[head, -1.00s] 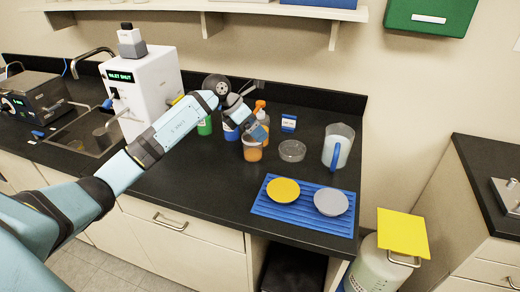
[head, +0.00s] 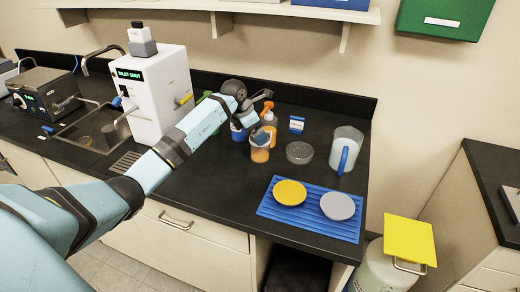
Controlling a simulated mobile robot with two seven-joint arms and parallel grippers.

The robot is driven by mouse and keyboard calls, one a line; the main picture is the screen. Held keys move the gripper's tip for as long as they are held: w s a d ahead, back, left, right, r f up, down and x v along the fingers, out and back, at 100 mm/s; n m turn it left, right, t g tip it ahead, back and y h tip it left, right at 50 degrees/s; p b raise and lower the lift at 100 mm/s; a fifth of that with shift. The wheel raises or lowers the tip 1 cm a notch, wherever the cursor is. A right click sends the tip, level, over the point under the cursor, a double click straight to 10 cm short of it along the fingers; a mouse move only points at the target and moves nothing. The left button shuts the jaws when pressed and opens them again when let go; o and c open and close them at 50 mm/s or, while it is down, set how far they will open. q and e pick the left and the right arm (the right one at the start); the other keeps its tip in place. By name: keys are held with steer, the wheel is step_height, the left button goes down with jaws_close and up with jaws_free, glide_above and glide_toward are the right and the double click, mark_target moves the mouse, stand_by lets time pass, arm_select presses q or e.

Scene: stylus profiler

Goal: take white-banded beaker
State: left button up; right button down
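A beaker with orange contents and a pale upper band (head: 260,152) stands upright on the black counter, right of the middle of the head view. I take it for the white-banded beaker, though the band is small and partly covered. My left gripper (head: 261,135) reaches over from the left, with its fingers pointing down at the beaker's rim. The fingertips overlap the rim in the picture. I cannot tell whether they touch it or are closed on it. My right gripper is not in view.
An orange pump bottle (head: 269,118) stands close behind the beaker, and a blue-labelled bottle (head: 238,132) to its left. A clear dish (head: 299,153) and blue-handled jug (head: 347,140) stand right. A blue ribbed mat (head: 310,228) with two plates lies in front.

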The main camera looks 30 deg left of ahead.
arm_select(q)
steer(key=shift+s+x, duration=0.1)
steer(key=shift+x, duration=0.85)
steer(key=shift+s+x, duration=0.15)
steer(key=shift+x, duration=0.8)
steer(key=c, duration=1.3)
steer(key=shift+r+p, duration=0.15)
steer(key=shift+p, duration=0.15)
